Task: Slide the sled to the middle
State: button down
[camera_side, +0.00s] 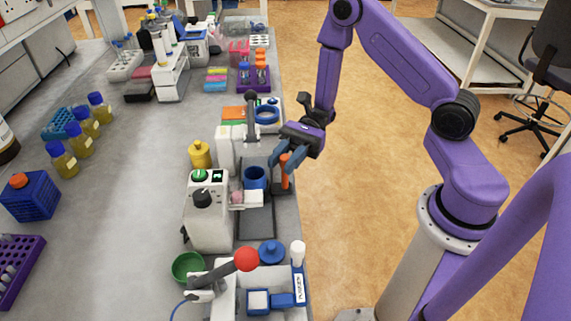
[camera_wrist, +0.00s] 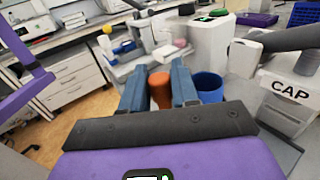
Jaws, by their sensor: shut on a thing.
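The sled carries a blue cup (camera_side: 255,179) and an orange upright handle (camera_side: 285,172). It sits toward the far part of a dark track (camera_side: 256,223), beside the white dispenser (camera_side: 208,215) and its spout. My gripper (camera_side: 287,157) reaches in from the right, its blue fingers shut on the handle. In the wrist view the orange handle (camera_wrist: 160,88) stands between the two fingertips (camera_wrist: 159,88), and the blue cup (camera_wrist: 208,86) is just to the right. The sled's base is mostly hidden.
A station marked CAP (camera_wrist: 290,91) with a grey lever is beyond the cup. A yellow bottle (camera_side: 200,155) stands left. The near track is clear.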

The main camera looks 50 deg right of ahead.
jog(key=c, duration=1)
grip_release()
jog(key=w+d, duration=0.1)
jog(key=d, duration=0.4)
jog(key=w+d, duration=0.1)
jog(key=d, duration=0.5)
jog(key=w+d, duration=0.1)
jog(key=d, duration=0.5)
jog(key=shift+w, duration=0.2)
